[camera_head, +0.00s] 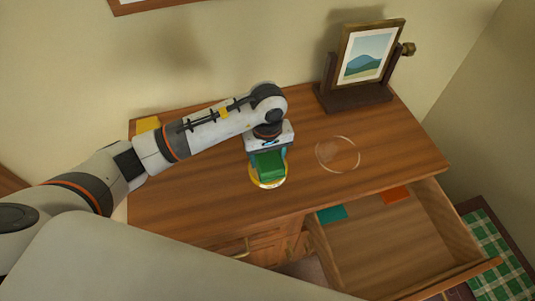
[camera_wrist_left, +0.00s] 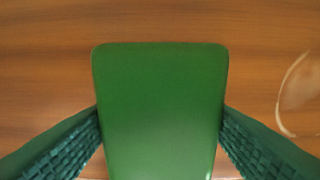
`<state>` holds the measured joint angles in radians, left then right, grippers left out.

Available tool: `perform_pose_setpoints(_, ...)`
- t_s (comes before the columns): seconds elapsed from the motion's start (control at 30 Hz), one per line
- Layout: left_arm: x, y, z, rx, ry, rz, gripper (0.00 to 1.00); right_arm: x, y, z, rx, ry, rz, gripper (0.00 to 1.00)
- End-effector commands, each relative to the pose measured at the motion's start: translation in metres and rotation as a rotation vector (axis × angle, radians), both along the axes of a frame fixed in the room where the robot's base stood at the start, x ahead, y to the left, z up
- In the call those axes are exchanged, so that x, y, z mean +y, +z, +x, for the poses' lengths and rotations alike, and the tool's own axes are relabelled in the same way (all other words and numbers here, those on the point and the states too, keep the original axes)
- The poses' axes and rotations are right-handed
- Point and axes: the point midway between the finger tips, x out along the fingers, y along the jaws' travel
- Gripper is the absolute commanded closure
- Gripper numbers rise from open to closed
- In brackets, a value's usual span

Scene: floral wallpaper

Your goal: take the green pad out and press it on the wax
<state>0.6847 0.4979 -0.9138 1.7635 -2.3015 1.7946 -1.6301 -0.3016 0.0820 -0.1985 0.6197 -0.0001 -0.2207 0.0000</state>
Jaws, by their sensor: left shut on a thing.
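My left gripper (camera_head: 268,163) is shut on the green pad (camera_head: 269,165), pointing down over the desk. In the left wrist view the pad (camera_wrist_left: 160,110) sits between the two teal ribbed fingers. The wax (camera_head: 268,184) appears as a round pale-yellow rimmed dish on the desk, directly under the pad. The pad hides most of its middle. I cannot tell whether pad and wax touch. My right gripper is not in view.
The open drawer (camera_head: 390,248) holds a teal piece (camera_head: 331,214) and an orange piece (camera_head: 395,194). A framed picture (camera_head: 368,57) stands at the back right. A yellow block (camera_head: 147,124) is at the back left.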

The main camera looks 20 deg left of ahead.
Motion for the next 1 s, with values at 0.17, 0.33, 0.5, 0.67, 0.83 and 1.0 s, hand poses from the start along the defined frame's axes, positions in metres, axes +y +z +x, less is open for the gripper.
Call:
perform_pose_setpoints(0.17,0.0,-0.0025,0.0002,-0.001,0.0,0.0,0.57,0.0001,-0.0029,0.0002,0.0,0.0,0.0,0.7)
perform_pose_setpoints(0.33,0.0,-0.0045,0.0002,-0.001,0.0,0.001,0.57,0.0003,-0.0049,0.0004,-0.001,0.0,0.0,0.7)
perform_pose_setpoints(0.5,0.0,-0.0064,0.0002,-0.001,0.0,0.001,0.57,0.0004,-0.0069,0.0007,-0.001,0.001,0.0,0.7)
perform_pose_setpoints(0.67,0.0,-0.0062,0.0001,-0.001,0.0,0.001,0.57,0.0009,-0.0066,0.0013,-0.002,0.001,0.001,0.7)
perform_pose_setpoints(0.83,0.0,-0.0063,0.0001,0.0,0.0,0.0,0.57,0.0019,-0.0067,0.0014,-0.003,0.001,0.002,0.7)
perform_pose_setpoints(1.0,0.0,-0.0065,0.0002,-0.001,0.0,0.001,0.57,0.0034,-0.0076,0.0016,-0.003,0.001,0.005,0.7)
